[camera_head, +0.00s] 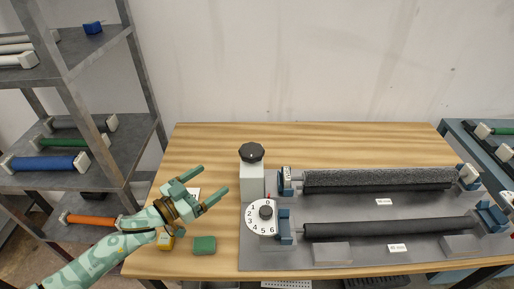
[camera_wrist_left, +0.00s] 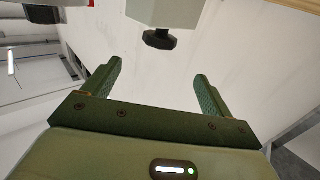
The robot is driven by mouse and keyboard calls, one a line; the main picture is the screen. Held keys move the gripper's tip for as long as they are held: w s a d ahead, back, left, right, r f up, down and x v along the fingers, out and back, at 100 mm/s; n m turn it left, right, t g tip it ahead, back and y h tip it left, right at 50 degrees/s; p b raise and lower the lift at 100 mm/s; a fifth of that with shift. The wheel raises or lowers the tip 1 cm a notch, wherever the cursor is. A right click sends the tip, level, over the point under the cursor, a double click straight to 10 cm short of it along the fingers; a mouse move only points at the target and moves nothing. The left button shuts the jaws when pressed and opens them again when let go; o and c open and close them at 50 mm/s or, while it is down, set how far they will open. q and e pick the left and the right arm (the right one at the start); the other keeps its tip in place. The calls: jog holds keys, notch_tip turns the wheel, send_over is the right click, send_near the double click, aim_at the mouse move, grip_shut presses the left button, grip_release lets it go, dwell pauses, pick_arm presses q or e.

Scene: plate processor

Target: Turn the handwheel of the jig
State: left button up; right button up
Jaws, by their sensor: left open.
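The jig's handwheel (camera_head: 251,152) is a black lobed knob on top of a pale grey block (camera_head: 251,181) at the left end of the jig. My left gripper (camera_head: 213,180) is open and empty, to the left of the block and apart from it. In the left wrist view the handwheel (camera_wrist_left: 159,39) shows upside down on its block (camera_wrist_left: 165,12), beyond the open fingers (camera_wrist_left: 157,78). A white dial (camera_head: 261,222) with numbers and a black knob is on the jig's front. My right gripper is not in view.
Two rollers, a speckled grey one (camera_head: 380,179) and a black one (camera_head: 390,228), lie on blue supports on the grey jig plate (camera_head: 365,210). A shelf (camera_head: 75,77) stands at left. The table's back left is clear.

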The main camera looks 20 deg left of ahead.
pick_arm(q)
send_near(243, 158)
jog(key=x, duration=0.3)
jog(key=b+x, duration=0.2)
jog(key=x, duration=0.6)
jog(key=shift+w+d, duration=0.2)
jog(key=shift+w, duration=0.2)
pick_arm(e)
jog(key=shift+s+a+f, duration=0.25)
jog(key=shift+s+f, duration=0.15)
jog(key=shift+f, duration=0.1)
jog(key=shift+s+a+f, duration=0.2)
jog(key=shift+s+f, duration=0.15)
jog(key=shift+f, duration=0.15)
pick_arm(q)
jog(key=shift+c, duration=0.4)
jog(key=c, duration=0.9)
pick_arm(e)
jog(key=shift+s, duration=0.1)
